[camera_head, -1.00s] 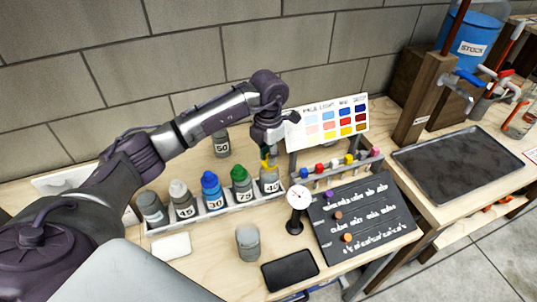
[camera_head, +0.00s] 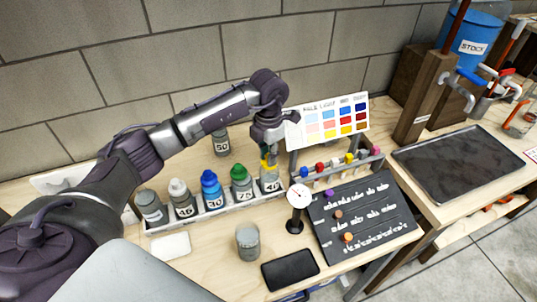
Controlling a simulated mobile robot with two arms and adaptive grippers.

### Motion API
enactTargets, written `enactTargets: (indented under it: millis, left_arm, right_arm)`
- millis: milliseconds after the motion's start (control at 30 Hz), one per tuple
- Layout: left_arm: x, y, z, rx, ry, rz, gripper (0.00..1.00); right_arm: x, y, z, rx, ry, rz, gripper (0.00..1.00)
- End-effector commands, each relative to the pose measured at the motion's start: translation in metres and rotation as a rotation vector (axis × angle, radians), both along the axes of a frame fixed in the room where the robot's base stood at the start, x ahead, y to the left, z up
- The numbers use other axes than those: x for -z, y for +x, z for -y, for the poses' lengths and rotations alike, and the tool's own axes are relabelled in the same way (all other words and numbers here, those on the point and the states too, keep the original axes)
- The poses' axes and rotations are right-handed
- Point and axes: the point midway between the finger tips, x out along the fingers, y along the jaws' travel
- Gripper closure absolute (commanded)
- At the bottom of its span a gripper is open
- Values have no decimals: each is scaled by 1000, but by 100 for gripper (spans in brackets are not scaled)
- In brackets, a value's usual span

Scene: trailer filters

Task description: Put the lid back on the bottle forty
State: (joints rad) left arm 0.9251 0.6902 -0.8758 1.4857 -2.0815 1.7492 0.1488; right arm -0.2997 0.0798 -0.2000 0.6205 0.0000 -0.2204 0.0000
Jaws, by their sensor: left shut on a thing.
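My left gripper (camera_head: 268,158) reaches down over the right end of the bottle rack. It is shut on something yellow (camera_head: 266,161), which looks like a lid. The yellow piece is at the top of the rightmost bottle (camera_head: 270,184), whose label starts with 4; the rest is hard to read. I cannot tell whether the piece touches the bottle's neck. The fingers partly hide the bottle's top. My right gripper is not in view.
The rack (camera_head: 238,208) also holds a green-capped bottle (camera_head: 241,180), a blue-capped bottle (camera_head: 211,187) and grey ones. A grey bottle (camera_head: 248,242) stands in front. A small dial (camera_head: 298,197), a black board (camera_head: 362,218) and a colour chart (camera_head: 335,120) are close on the right.

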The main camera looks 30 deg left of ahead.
Motion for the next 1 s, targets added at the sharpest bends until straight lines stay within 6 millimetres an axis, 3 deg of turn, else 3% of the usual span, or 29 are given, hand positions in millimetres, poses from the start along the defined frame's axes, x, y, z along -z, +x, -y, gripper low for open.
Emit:
enactTargets:
  millis: [333,367,500,733,900,1000]
  left_arm:
    - [0,0,0,0,0,0,90]
    - [0,0,0,0,0,0,73]
    - [0,0,0,0,0,0,49]
    - [0,0,0,0,0,0,47]
    - [0,0,0,0,0,0,22]
    - [0,0,0,0,0,0,22]
  right_arm:
    - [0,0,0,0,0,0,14]
    - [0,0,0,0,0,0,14]
    - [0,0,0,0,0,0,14]
    - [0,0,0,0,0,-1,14]
    - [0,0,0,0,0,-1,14]
    - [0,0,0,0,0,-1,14]
